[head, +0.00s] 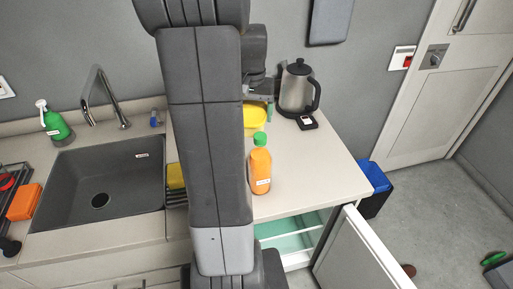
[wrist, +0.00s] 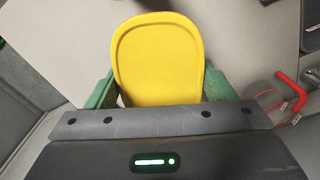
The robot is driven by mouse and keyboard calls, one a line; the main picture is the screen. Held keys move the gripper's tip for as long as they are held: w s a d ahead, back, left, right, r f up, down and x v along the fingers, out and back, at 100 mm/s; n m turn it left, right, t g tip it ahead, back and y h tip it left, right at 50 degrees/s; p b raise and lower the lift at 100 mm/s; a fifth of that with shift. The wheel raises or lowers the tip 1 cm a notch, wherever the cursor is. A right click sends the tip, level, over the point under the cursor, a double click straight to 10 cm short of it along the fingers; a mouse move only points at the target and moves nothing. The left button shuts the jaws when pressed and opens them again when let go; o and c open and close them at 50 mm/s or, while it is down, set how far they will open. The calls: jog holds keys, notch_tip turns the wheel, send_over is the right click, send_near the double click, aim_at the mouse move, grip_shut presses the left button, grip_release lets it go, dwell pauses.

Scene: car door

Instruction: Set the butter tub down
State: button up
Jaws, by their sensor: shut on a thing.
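The yellow butter tub (head: 255,117) is at the back of the countertop (head: 310,165) in the head view, partly hidden behind my arm. In the wrist view the tub (wrist: 158,55) fills the space between the two green fingers of my gripper (wrist: 159,87), which is shut on its sides. The pale countertop shows around the tub there. I cannot tell whether its underside touches the counter or is slightly above it.
An orange bottle with a green cap (head: 260,170) stands in front of the tub. A kettle (head: 297,88) stands to its right, with a small dark box (head: 307,122) beside it. The fridge door (head: 358,255) hangs open below. Counter is clear right of the bottle.

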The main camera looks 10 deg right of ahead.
notch_tip(320, 180, down, 5)
jog(key=shift+w+f+b, duration=0.1)
jog(key=shift+b, duration=0.85)
notch_tip(320, 180, down, 10)
jog(key=shift+p, duration=0.7)
jog(key=o, duration=0.8)
jog(key=shift+f, duration=0.2)
jog(key=o, duration=0.4)
jog(key=shift+r, duration=0.1)
jog(key=shift+o, duration=0.2)
